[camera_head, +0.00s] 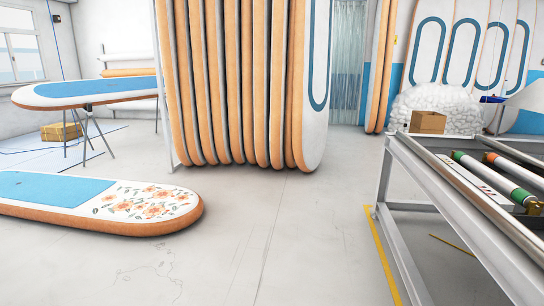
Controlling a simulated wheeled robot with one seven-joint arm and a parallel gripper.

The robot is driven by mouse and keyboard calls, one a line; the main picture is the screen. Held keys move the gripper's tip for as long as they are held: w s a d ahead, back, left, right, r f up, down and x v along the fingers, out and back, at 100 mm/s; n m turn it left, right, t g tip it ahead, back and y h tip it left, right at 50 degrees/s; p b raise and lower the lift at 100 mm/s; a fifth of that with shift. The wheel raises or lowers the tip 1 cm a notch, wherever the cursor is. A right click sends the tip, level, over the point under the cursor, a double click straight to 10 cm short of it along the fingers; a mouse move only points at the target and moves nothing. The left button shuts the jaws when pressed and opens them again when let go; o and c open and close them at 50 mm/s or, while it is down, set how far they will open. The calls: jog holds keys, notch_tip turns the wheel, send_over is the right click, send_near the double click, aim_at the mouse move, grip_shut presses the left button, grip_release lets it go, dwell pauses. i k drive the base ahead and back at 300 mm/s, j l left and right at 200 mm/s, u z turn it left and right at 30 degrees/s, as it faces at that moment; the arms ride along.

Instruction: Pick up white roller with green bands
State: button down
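The white roller with green bands (490,177) lies on the metal-framed table (450,203) at the right. One green band shows near its far left end and another near its right end. My gripper is not in view.
A second white roller with an orange band (515,169) lies just behind it. A cardboard box (428,122) stands at the table's far end. A floral board (105,203) lies at left, upright boards (310,90) stand at centre, and the middle floor (270,235) is clear.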

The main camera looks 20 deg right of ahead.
aim_at(517, 193)
jog(key=z, duration=1.65)
jog(key=j+u, duration=0.1)
jog(key=u, duration=0.3)
jog(key=i+u, duration=0.15)
jog(key=u, duration=0.2)
jog(key=i+j+u, duration=0.1)
jog(key=u, duration=0.3)
jog(key=i+u, duration=0.35)
jog(key=i, duration=0.35)
jog(key=i+j, duration=0.15)
jog(key=i, duration=2.45)
jog(key=i+z, duration=0.2)
jog(key=z, duration=0.2)
jog(key=i+z, duration=0.2)
jog(key=z, duration=0.2)
